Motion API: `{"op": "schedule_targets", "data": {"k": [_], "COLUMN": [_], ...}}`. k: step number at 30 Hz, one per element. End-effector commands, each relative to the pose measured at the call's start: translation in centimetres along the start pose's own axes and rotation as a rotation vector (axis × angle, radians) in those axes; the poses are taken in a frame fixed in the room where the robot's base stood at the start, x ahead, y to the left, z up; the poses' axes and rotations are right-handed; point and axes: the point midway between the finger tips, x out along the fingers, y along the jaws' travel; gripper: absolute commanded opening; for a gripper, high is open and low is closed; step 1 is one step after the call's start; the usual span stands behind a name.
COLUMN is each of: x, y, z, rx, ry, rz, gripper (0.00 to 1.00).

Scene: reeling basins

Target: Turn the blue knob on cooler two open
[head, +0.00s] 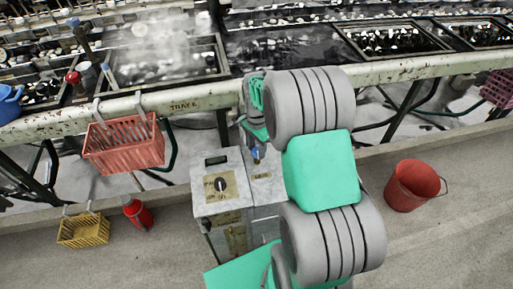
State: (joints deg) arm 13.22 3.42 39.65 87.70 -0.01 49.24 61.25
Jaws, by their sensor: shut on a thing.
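A grey box-shaped cooler unit (210,203) stands on the floor below the basin bench. Its top has a dark display and a black dial (220,185) on a tan plate; I cannot read which cooler it is. A small blue knob (255,153) shows at the back right of the unit, beside my arm. My gripper (257,146) is at the knob, pointing down, and appears shut on it. My arm hides part of the gripper and the unit's right side. I cannot tell the knob's turn angle.
The long basin bench (185,105) runs across behind the unit, with water-filled basins. A coral basket (123,150) hangs from its rail. A yellow basket (84,232) and red flask (137,214) are at left, a red bucket (411,187) at right. Floor near the bucket is clear.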

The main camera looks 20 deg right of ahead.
Motion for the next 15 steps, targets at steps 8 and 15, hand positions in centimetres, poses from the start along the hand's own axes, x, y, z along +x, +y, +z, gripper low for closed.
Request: {"op": "schedule_targets", "data": {"k": [8,15], "x": [-0.05,-0.13], "y": [0.00,0.00], "z": [0.00,-0.01], "rx": [-0.018,-0.114], "ry": [0.000,0.000], "rz": [0.000,0.000], "gripper": [0.00,0.00]}}
